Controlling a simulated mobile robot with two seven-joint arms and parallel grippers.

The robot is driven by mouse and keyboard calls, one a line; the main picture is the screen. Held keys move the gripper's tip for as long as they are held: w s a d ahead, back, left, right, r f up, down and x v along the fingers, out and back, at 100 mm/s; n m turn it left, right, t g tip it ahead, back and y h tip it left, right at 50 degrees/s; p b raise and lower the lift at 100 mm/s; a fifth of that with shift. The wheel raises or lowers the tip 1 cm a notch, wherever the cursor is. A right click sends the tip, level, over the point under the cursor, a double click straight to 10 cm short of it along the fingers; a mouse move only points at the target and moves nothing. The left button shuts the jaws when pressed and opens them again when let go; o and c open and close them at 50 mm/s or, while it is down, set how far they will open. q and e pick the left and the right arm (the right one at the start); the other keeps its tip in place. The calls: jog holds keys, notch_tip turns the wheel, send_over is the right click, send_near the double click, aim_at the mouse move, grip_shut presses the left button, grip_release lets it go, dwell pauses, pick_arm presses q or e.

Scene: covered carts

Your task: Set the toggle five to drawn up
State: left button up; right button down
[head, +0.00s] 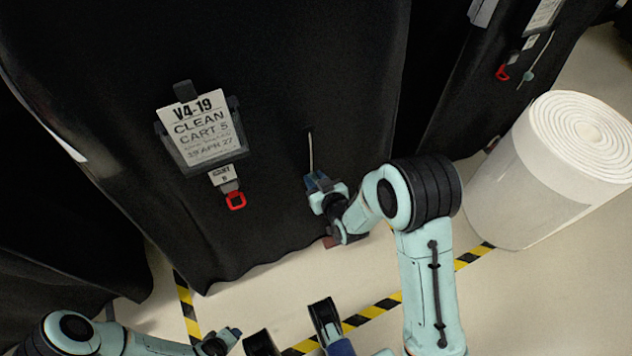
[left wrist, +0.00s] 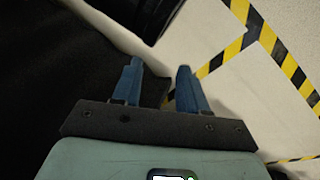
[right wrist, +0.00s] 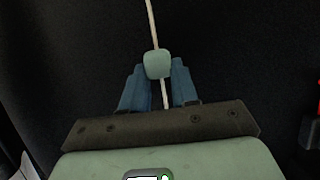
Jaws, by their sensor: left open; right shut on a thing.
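The black covered cart (head: 300,60) carries a sign reading V4-19, CLEAN CART 5 (head: 203,128). A thin pale cord (head: 310,150) hangs from its cover, right of the sign. In the right wrist view a pale green toggle (right wrist: 158,64) sits on this cord (right wrist: 152,22), between my fingertips. My right gripper (head: 314,182) is shut on the toggle; it also shows in the right wrist view (right wrist: 158,80). A short cord end hangs below the toggle. My left gripper (head: 232,336) is open and empty, low near the floor; it also shows in the left wrist view (left wrist: 160,68).
A red pull tag (head: 236,200) hangs under the sign. Another covered cart (head: 455,95) at the upper right has its own cord and pale green toggle (head: 528,76). A large white roll (head: 530,180) stands right of my right arm. Yellow-black tape (head: 370,311) marks the floor.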

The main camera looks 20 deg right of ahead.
aim_at(309, 153)
notch_tip(309, 153, up, 9)
jog(key=p, duration=0.4)
jog(key=shift+f, duration=0.1)
jog(key=shift+r, duration=0.35)
pick_arm(q)
jog(key=s+d+r+g+h, duration=0.1)
jog(key=s+d+r+g, duration=0.1)
jog(key=s+r, duration=0.4)
jog(key=shift+s+d+m, duration=0.3)
jog(key=shift+s+d, duration=0.15)
jog(key=shift+d, duration=0.45)
jog(key=shift+r, duration=0.1)
pick_arm(e)
jog(key=c, duration=0.8)
grip_release()
jog(key=shift+c, duration=0.2)
